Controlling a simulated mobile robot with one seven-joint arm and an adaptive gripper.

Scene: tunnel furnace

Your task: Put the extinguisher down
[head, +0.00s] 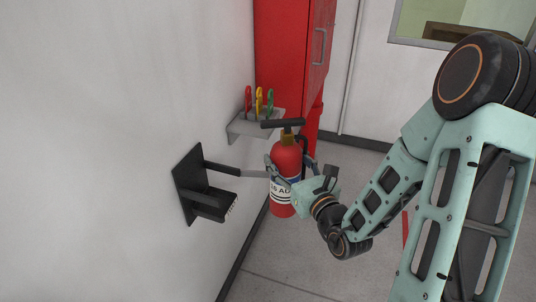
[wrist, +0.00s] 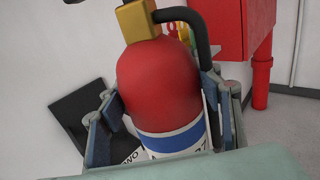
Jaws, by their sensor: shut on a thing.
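The red extinguisher (head: 286,160) has a black handle, a brass-coloured neck and a white and blue label. My gripper (head: 290,168) is shut around its upper body, and the extinguisher hangs nearly upright beside the left wall. In the wrist view the extinguisher (wrist: 160,85) fills the middle, with my gripper's fingers (wrist: 165,115) on both sides of it. A black wall bracket (head: 195,180) with protruding arms is on the wall just left of the extinguisher; it also shows in the wrist view (wrist: 85,105). I cannot tell whether the extinguisher touches the bracket or how high its base is.
A grey wall shelf (head: 250,124) holds several coloured-handled tools behind the extinguisher. A red cabinet (head: 290,50) stands at the back with a red pipe below it. The grey floor (head: 300,255) is clear in front. A window (head: 460,22) is at the back right.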

